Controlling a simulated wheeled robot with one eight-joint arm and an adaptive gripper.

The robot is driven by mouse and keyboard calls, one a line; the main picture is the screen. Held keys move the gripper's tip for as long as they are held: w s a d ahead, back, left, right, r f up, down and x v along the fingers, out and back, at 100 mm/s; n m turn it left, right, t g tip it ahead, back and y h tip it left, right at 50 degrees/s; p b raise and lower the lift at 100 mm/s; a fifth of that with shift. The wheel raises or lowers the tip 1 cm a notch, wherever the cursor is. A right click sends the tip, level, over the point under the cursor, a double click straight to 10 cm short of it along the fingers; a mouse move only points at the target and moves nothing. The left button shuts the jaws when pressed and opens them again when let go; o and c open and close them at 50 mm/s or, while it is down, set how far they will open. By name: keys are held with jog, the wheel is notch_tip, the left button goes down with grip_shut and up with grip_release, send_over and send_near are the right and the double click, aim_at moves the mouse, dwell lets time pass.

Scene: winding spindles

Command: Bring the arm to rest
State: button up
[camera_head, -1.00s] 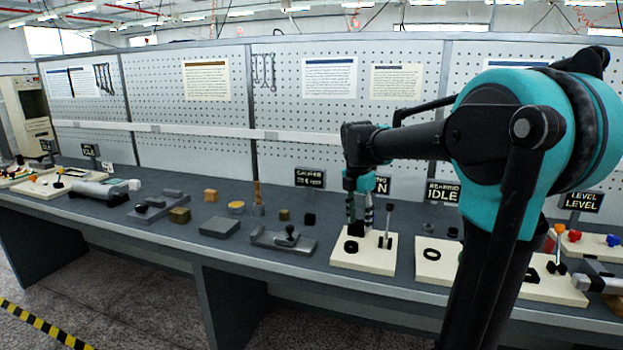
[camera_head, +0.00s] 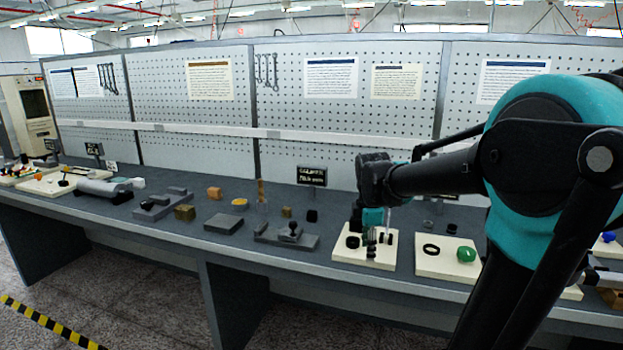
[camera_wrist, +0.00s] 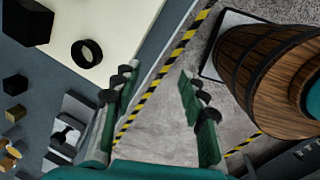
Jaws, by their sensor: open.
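My arm (camera_head: 440,175) reaches in from the right in the head view, with its elbow at the right edge. My gripper (camera_head: 376,232) points down over the cream board (camera_head: 358,255) in the head view. In the wrist view its two green fingers (camera_wrist: 160,95) with black joints stand apart, and nothing is between them but floor and striped tape. The gripper is open and empty. The cream board (camera_wrist: 112,25) fills the upper left of the wrist view, with a black ring (camera_wrist: 87,54) and a black block (camera_wrist: 28,22) on it. I cannot tell the fingertips' exact height above the bench.
A second cream board (camera_head: 432,268) with a black ring and a green knob (camera_head: 466,254) lies to the right. Grey fixtures and small blocks sit left along the bench (camera_head: 180,240). A wooden barrel (camera_wrist: 255,75) shows right in the wrist view. A pegboard (camera_head: 340,120) stands behind.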

jog(key=s+d+f+m+t, duration=0.2)
jog(key=s+d+f+m, duration=0.1)
jog(key=s+f+m, duration=1.1)
jog(key=s+m, duration=0.1)
jog(key=m, duration=0.2)
jog(key=shift+s+m+t+y, duration=0.3)
